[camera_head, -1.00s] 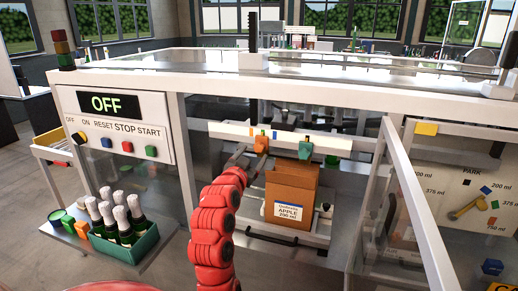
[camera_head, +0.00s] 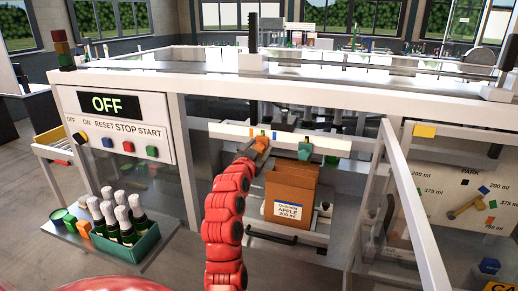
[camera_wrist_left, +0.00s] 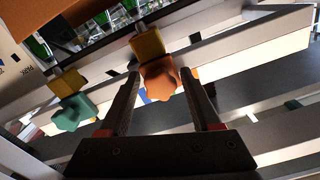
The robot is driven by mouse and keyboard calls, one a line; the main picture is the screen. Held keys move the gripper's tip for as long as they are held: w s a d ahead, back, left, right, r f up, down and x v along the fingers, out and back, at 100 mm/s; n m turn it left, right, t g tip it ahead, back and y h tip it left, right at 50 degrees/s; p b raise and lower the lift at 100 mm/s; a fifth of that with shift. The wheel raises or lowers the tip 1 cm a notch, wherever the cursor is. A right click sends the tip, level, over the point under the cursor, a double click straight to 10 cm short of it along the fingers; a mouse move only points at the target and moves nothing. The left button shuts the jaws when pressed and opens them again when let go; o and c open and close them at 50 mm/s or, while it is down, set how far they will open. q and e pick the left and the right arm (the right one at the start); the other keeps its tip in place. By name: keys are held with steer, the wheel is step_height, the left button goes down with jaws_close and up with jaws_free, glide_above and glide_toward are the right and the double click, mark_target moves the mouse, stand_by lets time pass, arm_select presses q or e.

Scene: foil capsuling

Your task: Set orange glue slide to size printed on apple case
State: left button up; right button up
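The orange glue slide (camera_head: 262,142) sits on the white rail (camera_head: 225,131) above the apple case, near small coloured marks. My left gripper (camera_head: 254,152) is at it and partly covers it. In the left wrist view the orange slide (camera_wrist_left: 160,80) lies between my two finger tips (camera_wrist_left: 159,74); the fingers are spread, with a narrow gap at the left one. The brown apple case (camera_head: 291,188) stands below the rail; its label (camera_head: 288,211) appears to read APPLE 200 ml. My right gripper is not in view.
A teal slide (camera_head: 305,151) sits on the same rail to the right. A control panel (camera_head: 118,128) showing OFF is at the left, above a green crate (camera_head: 142,247) of bottles. A size board (camera_head: 470,180) is at the right, behind a white frame post (camera_head: 415,210).

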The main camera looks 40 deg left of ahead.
arm_select(q)
jaws_close()
steer(key=d, duration=0.1)
steer(key=w+d, duration=0.1)
steer(key=d, duration=0.1)
steer(key=shift+w+d+b, duration=0.35)
steer(key=shift+w+b, duration=0.05)
steer(key=o, duration=0.6)
jaws_free()
steer(key=shift+c, duration=0.2)
steer(key=shift+s, duration=0.15)
steer(key=b, duration=0.4)
glide_toward(274, 145)
steer(key=shift+v, duration=2.9)
steer(key=shift+d, duration=0.1)
